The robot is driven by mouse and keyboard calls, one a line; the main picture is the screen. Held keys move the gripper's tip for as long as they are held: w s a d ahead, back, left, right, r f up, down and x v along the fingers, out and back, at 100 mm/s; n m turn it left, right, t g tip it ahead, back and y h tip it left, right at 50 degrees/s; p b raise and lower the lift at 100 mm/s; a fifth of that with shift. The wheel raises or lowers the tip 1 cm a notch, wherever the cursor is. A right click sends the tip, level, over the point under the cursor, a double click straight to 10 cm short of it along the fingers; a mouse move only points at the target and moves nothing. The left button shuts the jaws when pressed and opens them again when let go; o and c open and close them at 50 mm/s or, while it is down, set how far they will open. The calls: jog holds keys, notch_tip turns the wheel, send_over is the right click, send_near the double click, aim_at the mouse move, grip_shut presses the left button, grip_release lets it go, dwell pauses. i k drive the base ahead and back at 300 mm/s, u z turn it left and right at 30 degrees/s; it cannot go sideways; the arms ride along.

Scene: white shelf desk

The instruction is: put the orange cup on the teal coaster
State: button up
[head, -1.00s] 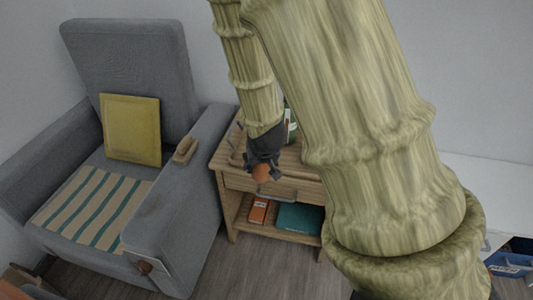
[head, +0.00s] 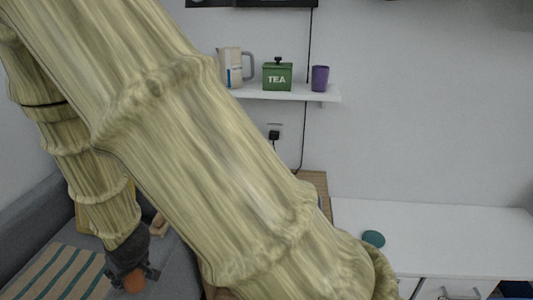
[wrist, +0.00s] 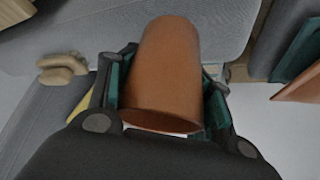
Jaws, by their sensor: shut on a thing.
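The orange cup (wrist: 162,75) is held between the two fingers of my gripper (wrist: 165,100) in the wrist view. In the head view the cup (head: 134,280) shows below my gripper (head: 128,268) at the lower left, in front of the grey armchair. My gripper is shut on the cup, clear of any surface as far as I can see. The teal coaster (head: 374,239) is a small round disc on the white desk top (head: 450,235) at the right, well apart from my gripper. Nothing is seen on the coaster.
A white wall shelf (head: 290,93) above holds a jug (head: 231,68), a green tea tin (head: 277,76) and a purple cup (head: 320,78). The grey armchair (head: 40,218) is at the left. The desk top around the coaster is clear. My arm hides most of the wooden side table (head: 314,184).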

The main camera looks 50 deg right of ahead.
aim_at(373, 238)
jog(key=u, duration=1.65)
jog(key=k, duration=1.85)
jog(key=z, duration=2.75)
jog(key=i, duration=0.2)
jog(key=u, duration=0.25)
